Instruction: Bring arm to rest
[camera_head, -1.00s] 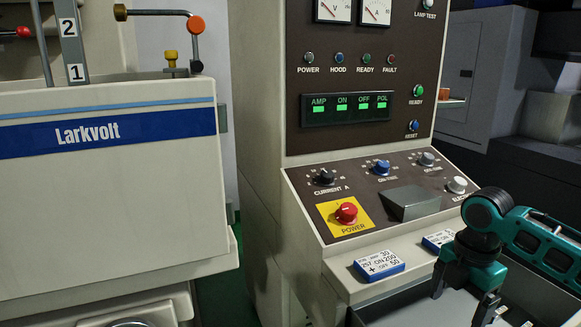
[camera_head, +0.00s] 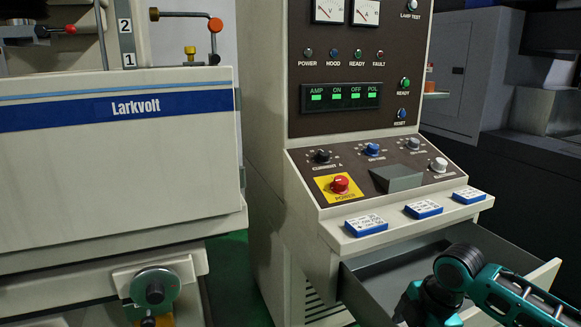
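My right arm (camera_head: 470,275) comes in from the lower right, teal and black, over the open drawer (camera_head: 400,262) of the control cabinet. Its gripper is below the picture's bottom edge, so its fingers are hidden. My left arm and gripper do not show.
The cabinet's sloped panel carries knobs and a red POWER button (camera_head: 340,184). Blue-and-white blocks (camera_head: 422,209) lie along the ledge above the drawer. The Larkvolt machine (camera_head: 110,170) stands at left, with a handwheel (camera_head: 155,289) below. A green floor gap lies between them.

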